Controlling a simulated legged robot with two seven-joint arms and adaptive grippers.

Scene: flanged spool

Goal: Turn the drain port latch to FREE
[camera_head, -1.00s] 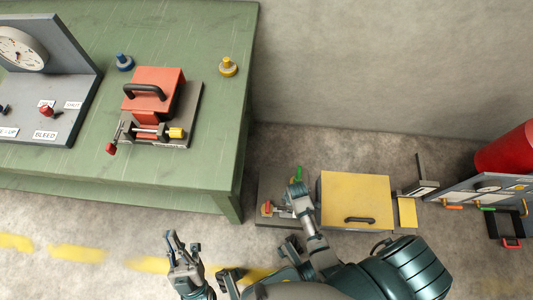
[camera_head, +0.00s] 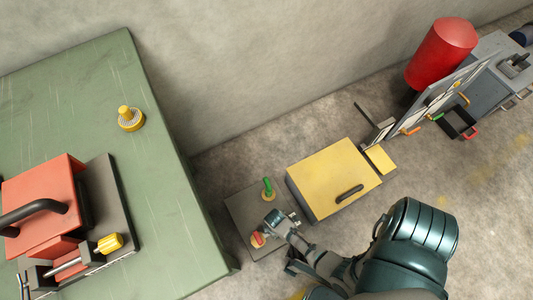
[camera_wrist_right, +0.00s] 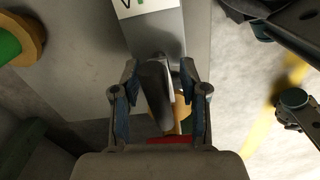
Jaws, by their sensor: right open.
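A low grey plate (camera_head: 241,210) on the floor carries a red handle (camera_head: 257,239) and a green handle (camera_head: 268,187) on a yellow base. My right gripper (camera_head: 274,218) is beside the red handle. In the right wrist view my right gripper (camera_wrist_right: 162,92) is open, with a dark grey lever (camera_wrist_right: 155,90) between its fingers. An orange part and a red part show beyond and below the lever, partly hidden. The green handle (camera_wrist_right: 8,44) is at upper left there. A dark jointed part at the right edge looks like my left gripper (camera_wrist_right: 300,110), cut off. Which part is the drain port latch is not readable.
A yellow box (camera_head: 328,172) with a black handle stands right of the plate. The green table (camera_head: 100,90) with a red clamp block (camera_head: 42,195) and a yellow knob (camera_head: 130,118) is at left. A red cylinder (camera_head: 440,52) stands behind at right.

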